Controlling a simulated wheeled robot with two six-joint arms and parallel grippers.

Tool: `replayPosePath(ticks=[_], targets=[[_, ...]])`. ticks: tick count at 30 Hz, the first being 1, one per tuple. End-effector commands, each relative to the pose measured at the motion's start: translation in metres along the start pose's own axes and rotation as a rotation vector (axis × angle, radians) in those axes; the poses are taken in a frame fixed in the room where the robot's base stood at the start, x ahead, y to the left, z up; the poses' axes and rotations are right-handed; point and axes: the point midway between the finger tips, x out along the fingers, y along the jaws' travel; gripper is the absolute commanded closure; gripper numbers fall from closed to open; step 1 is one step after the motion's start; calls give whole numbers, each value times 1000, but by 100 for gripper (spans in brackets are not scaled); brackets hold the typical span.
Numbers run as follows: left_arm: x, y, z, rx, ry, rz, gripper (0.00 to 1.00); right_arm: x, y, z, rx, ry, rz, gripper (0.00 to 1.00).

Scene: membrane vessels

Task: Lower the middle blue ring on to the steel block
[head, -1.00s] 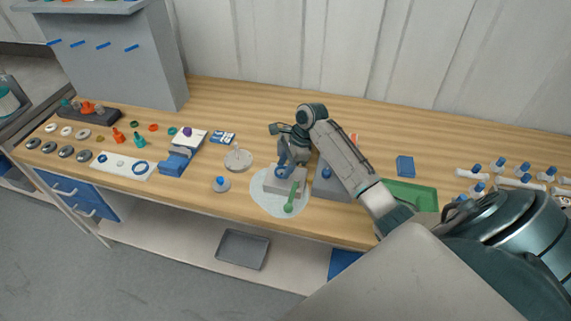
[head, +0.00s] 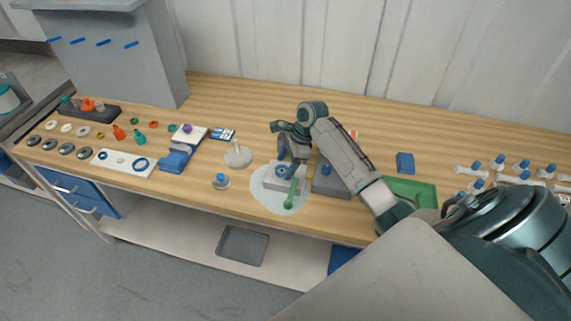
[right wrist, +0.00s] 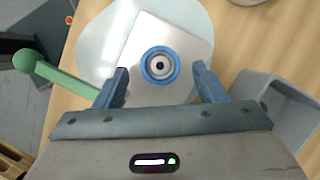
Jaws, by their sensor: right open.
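The blue ring (head: 283,171) lies on top of the steel block (head: 272,183). In the right wrist view the ring (right wrist: 149,76) looks flat and centred around a round metal part with a dark hole, on the pale face of the block (right wrist: 190,42). My right gripper (head: 291,152) is just above and behind the ring in the head view. In the right wrist view its two blue fingers (right wrist: 162,86) are wide apart, one on each side of the ring, with clear gaps and nothing held. My left gripper is out of view.
A green ball-ended handle (head: 291,194) stands close beside the block, over a pale round mat (head: 262,201). A white plate (head: 112,168) with blue rings lies left.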

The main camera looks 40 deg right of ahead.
Motion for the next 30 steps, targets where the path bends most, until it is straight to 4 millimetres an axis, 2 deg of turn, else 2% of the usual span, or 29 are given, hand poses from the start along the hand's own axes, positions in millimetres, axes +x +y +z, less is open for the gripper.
replayPosePath(ticks=[12,15,21,30], targets=[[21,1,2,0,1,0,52,-77,-1,-2,-2,4,-6,35],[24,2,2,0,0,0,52,-90,-1,-1,-1,2,-4,35],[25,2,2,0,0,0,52,-102,0,0,-1,1,-1,35],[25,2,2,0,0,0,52,-102,0,0,0,1,-1,35]])
